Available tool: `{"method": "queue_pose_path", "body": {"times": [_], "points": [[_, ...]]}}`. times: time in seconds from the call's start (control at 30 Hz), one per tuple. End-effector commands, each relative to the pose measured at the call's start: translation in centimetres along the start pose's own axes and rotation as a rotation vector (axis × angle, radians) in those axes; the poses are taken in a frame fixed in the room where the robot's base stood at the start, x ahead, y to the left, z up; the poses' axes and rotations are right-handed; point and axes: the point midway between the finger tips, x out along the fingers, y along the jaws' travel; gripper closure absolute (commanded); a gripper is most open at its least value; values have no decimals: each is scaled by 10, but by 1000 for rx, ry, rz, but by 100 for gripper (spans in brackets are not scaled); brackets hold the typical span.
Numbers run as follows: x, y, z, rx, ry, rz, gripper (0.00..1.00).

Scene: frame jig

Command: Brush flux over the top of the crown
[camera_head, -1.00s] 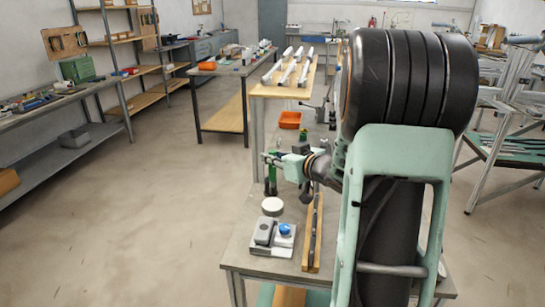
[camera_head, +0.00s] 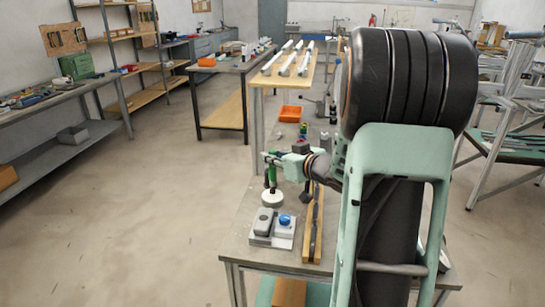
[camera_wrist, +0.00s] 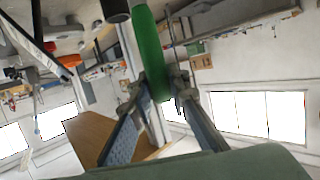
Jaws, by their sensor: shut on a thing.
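My gripper (camera_head: 270,163) is shut on the green handle of a brush (camera_head: 272,175), held upright with its dark lower end down. The green handle also shows between the fingers in the wrist view (camera_wrist: 148,50). The brush's lower end overlaps a white round pot (camera_head: 272,199) on the bench; whether it is inside or above the pot I cannot tell. A long dark piece (camera_head: 315,225) lies along a wooden strip to the right of the pot. I cannot make out the crown for certain; my arm hides part of the bench.
A grey tray (camera_head: 285,241) with a dark grey block and a blue round knob stands just in front of the pot. An orange bin (camera_head: 290,114) lies farther back on the bench. A raised wooden board (camera_head: 267,78) holds several white tubes. The floor at left is open.

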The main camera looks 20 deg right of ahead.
Motion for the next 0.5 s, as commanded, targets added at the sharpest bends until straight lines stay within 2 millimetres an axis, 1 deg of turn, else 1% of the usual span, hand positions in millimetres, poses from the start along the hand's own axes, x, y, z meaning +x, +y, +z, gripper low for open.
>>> {"method": "queue_pose_path", "body": {"times": [0.5], "points": [[2,0,5,0,0,0,100]]}}
